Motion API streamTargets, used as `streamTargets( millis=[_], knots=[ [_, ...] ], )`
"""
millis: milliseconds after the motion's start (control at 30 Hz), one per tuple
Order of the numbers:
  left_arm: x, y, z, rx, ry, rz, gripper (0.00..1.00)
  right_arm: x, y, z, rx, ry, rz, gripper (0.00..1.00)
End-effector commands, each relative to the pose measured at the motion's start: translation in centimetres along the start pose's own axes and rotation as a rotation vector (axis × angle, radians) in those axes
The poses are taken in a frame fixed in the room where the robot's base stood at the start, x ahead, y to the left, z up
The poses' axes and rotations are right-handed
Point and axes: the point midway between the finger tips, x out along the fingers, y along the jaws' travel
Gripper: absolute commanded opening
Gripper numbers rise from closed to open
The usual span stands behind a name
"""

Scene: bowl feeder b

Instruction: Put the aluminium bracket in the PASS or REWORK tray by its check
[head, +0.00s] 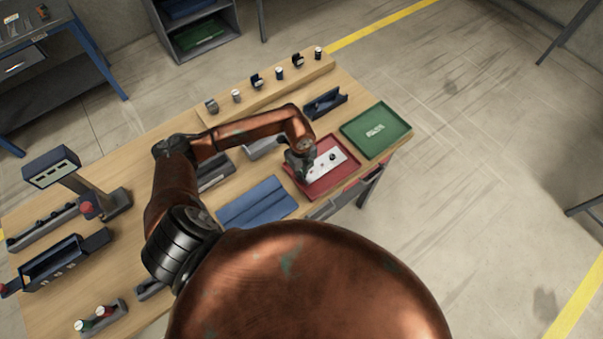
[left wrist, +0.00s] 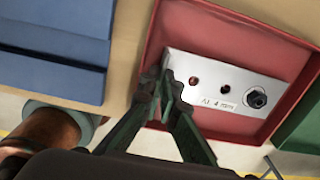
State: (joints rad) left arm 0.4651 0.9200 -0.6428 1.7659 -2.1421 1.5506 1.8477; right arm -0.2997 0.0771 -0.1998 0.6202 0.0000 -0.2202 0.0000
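The aluminium bracket (head: 327,164) is a pale flat plate within the red tray (head: 296,184). In the left wrist view the bracket (left wrist: 205,68) shows holes, a dark bolt or nut at its right end and a label that seems to read "Al 4 mm". My left gripper (left wrist: 163,84) has its fingertips close together at the bracket's left end and appears shut on it. Whether the bracket rests fully on the tray floor is unclear. The green tray (head: 352,129) lies to the right of the red one, with an unreadable label. My right gripper is not in view.
A blue folded mat (head: 257,203) lies left of the red tray. A dark blue holder (head: 325,103) stands behind it. Several small parts line a raised wooden shelf (head: 270,82) at the back. A display stand (head: 78,180) and dark racks fill the table's left end.

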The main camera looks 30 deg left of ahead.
Motion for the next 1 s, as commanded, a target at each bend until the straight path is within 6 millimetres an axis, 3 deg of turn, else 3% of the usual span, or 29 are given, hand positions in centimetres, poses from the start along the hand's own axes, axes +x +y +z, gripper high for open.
streamTargets(
  millis=[367,433,600,867,1000],
  knots=[
    [1.1,0.0,0.0,0.000,0.000,-0.001,0.00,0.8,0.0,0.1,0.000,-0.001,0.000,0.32],
    [1.1,0.0,0.0,0.000,0.000,-0.001,0.00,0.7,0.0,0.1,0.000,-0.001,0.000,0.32],
    [1.1,0.0,0.0,0.000,0.000,0.001,0.12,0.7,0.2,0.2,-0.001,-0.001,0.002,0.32],
    [1.0,0.0,0.0,0.000,0.000,0.000,0.12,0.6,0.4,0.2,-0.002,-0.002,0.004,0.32],
    [-0.1,0.0,0.0,0.000,0.000,0.000,0.12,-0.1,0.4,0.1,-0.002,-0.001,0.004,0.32]
  ],
)
